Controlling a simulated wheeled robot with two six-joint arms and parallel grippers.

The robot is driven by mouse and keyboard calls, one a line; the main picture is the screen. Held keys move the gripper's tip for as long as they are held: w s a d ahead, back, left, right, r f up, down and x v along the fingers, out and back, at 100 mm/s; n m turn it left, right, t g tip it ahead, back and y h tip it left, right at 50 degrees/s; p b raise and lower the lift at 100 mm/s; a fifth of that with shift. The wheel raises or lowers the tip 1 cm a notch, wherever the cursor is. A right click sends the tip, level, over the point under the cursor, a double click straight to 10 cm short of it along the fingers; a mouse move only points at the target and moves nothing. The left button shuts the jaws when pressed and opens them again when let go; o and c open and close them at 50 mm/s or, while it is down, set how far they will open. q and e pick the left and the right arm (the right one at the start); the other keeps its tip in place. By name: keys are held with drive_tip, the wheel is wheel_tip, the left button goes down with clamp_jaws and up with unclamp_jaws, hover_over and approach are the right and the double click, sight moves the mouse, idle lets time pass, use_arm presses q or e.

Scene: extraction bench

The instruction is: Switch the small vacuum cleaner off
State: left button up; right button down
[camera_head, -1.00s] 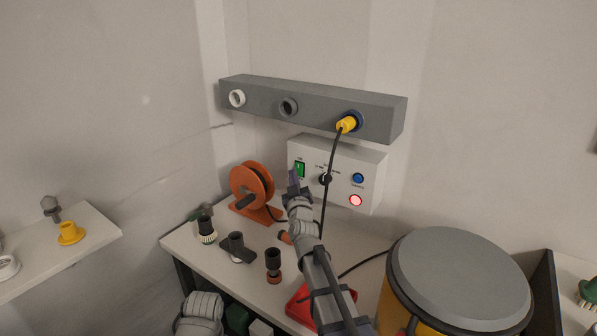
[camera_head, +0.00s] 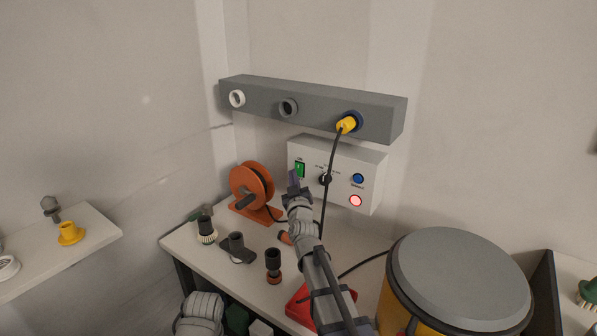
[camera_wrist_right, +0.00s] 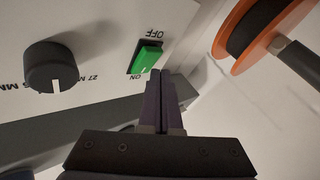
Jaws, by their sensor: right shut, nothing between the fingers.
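The white control box (camera_head: 372,163) hangs on the wall below a grey socket rail. Its green rocker switch (camera_head: 299,169) is at the box's left end. In the right wrist view the switch (camera_wrist_right: 147,58) appears upside down, between the words OFF and ON. My right gripper (camera_head: 294,178) is shut and empty, just below the switch in the head view. In the right wrist view its closed fingertips (camera_wrist_right: 160,75) are at the ON end of the switch; I cannot tell whether they touch it. My left gripper is out of view.
A black dial (camera_head: 325,179), blue button (camera_head: 358,178) and glowing red button (camera_head: 355,200) share the box. A black cable hangs from a yellow plug (camera_head: 347,124) across its front. An orange reel (camera_head: 251,186) stands left. A grey-lidded yellow drum (camera_head: 460,275) is at right.

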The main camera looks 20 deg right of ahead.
idle(0.8)
drive_tip(key=shift+w+d, duration=0.3)
drive_tip(key=shift+d, duration=0.05)
drive_tip(key=shift+w+d+r, duration=0.2)
drive_tip(key=shift+w+d, duration=0.25)
drive_tip(key=shift+d, duration=0.05)
idle(1.2)
drive_tip(key=shift+s+a+f, duration=0.15)
drive_tip(key=shift+s+a, duration=0.1)
drive_tip(key=shift+a, duration=0.05)
drive_tip(key=shift+s+a+r, duration=0.1)
drive_tip(key=shift+s+a, duration=0.8)
drive_tip(key=shift+a, duration=0.2)
drive_tip(key=shift+s+a+r, duration=0.1)
drive_tip(key=shift+s+a, duration=0.75)
drive_tip(key=shift+a, duration=0.2)
